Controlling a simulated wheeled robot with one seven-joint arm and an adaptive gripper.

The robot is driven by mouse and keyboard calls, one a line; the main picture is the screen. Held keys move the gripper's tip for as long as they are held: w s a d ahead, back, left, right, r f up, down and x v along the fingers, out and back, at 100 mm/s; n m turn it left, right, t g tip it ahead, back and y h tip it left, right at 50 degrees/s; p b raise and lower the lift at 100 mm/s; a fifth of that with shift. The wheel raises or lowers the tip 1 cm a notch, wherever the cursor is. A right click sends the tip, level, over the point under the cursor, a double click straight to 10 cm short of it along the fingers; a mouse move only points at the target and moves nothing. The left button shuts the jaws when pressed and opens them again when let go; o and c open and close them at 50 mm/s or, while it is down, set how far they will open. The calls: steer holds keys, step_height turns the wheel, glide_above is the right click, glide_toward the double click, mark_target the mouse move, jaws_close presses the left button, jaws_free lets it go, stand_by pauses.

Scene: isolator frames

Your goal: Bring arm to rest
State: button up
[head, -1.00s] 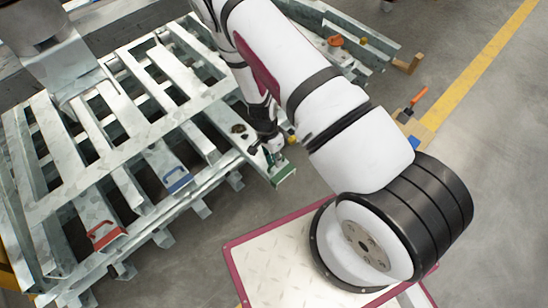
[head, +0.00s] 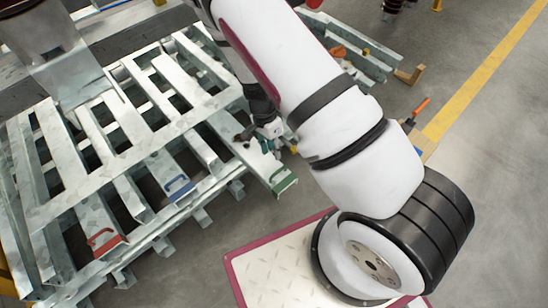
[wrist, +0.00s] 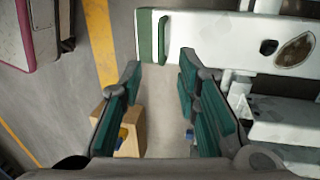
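My gripper (head: 268,140) is over the right end of the isolator frames (head: 120,150), close to the bar with the green end handle (head: 285,183). In the wrist view my gripper (wrist: 160,85) has its two dark green fingers spread apart, with only bare floor between them. The green-ended bar (wrist: 205,40) lies beyond the fingertips there, and no contact shows. My arm reaches from the lower right across the picture. It hides part of the frames' right side.
A blue handle (head: 180,186) and a red handle (head: 103,240) sit on other bars. A wooden block (wrist: 130,132) shows beside the left finger. More metal bars (head: 350,50) lie behind my arm. Grey floor (head: 480,150) is clear at right, past the yellow line (head: 470,90).

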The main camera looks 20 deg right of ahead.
steer(key=shift+w+r, duration=0.1)
steer(key=shift+r, duration=0.65)
